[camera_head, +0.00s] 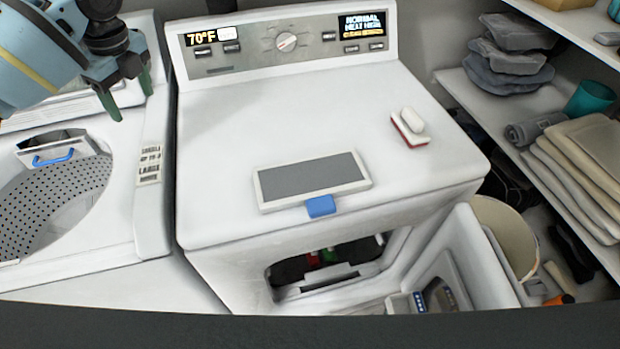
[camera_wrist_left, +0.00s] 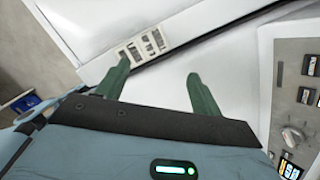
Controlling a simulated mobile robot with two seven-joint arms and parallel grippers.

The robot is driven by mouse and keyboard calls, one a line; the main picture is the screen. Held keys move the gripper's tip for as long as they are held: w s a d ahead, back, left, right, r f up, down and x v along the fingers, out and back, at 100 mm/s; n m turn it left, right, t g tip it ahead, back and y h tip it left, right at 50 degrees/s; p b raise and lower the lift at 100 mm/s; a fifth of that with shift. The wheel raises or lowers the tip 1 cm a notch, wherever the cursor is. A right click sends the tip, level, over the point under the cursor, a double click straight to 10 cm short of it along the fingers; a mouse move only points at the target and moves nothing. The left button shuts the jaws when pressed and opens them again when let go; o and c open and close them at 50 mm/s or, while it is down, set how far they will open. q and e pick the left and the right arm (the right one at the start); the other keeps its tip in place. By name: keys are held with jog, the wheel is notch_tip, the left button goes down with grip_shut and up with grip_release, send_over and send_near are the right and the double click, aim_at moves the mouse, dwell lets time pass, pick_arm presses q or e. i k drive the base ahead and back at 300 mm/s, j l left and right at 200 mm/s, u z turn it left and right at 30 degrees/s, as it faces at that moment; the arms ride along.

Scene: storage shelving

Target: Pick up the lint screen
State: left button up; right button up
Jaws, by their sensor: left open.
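The lint screen (camera_head: 312,179) lies flat on top of the dryer near its front edge. It has a grey mesh in a white frame and a blue tab (camera_head: 321,206) at the front. My left gripper (camera_head: 129,102) hangs at the upper left, above the gap between the washer and the dryer, well apart from the screen. In the left wrist view its two green fingers (camera_wrist_left: 157,88) are spread with nothing between them. The lint screen does not show in the left wrist view. My right gripper is not in view.
The dryer (camera_head: 230,150) has its front door open, with a dark drum opening. A white and red sponge-like item (camera_head: 410,128) lies on its top at the right. The washer (camera_head: 150,215) stands open at the left. Shelves with folded towels (camera_head: 575,175) are at the right.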

aim_at(314, 181)
jog(key=k, duration=1)
